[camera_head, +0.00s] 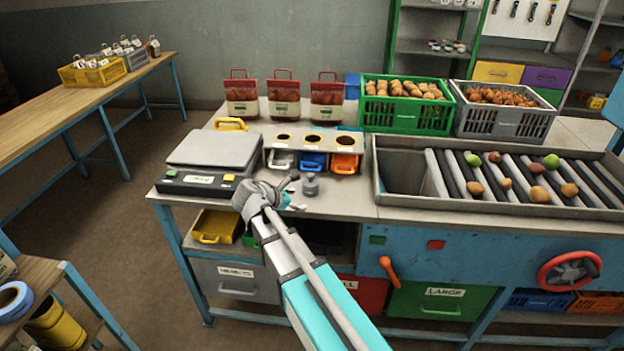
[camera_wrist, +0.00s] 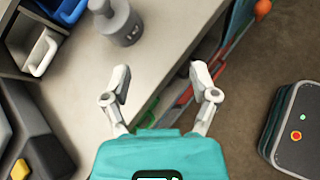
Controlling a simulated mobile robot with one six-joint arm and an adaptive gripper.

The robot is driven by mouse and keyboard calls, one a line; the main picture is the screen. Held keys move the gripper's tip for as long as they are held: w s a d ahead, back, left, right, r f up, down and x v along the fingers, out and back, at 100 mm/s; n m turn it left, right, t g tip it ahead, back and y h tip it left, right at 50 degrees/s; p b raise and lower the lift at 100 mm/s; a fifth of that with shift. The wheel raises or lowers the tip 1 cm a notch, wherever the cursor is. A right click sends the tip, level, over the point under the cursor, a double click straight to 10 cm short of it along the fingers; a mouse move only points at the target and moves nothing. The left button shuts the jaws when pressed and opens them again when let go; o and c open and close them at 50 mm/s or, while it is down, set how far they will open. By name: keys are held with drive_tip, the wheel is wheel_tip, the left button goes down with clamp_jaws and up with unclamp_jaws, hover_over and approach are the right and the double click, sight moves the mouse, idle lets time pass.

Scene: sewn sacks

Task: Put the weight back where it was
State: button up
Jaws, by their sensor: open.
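A small grey metal weight (camera_head: 310,184) with a knob on top stands upright on the table, to the right of the scale. It also shows in the wrist view (camera_wrist: 122,24), at the top, beyond my fingers and touching neither of them. My gripper (camera_head: 291,192) is beside the weight, near the table's front edge. In the wrist view my gripper (camera_wrist: 157,82) has its two fingers spread wide with nothing between them. The scale (camera_head: 213,150) has an empty plate. A sorting block (camera_head: 313,140) with several round holes stands behind the weight.
Below the holes are white, blue and orange scoop-like bins (camera_head: 313,162). Red bags (camera_head: 284,99), a green crate (camera_head: 407,116) and a grey crate (camera_head: 505,122) stand behind. Bare tabletop lies around the weight.

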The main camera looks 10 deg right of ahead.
drive_tip(key=w+a+r+n+t+h+p, duration=0.1)
drive_tip(key=w+a+r+n+t, duration=0.1)
drive_tip(key=w+a+r+n, duration=0.1)
wheel_tip(320, 180, up, 2)
drive_tip(key=shift+a+r+n, duration=0.1)
drive_tip(key=shift+a+n, duration=0.4)
drive_tip(key=shift+n, duration=0.3)
drive_tip(key=b, duration=0.3)
approach(309, 176)
drive_tip(key=x, duration=0.4)
drive_tip(key=shift+w+f, duration=0.3)
drive_tip(key=shift+w, duration=0.05)
drive_tip(key=shift+w+d+f, duration=0.1)
drive_tip(key=shift+w+d, duration=0.2)
drive_tip(key=shift+d, duration=0.15)
drive_tip(key=shift+d, duration=0.1)
drive_tip(key=shift+b+x, duration=1)
drive_tip(key=shift+x, duration=1.5)
drive_tip(key=shift+s+d, duration=0.1)
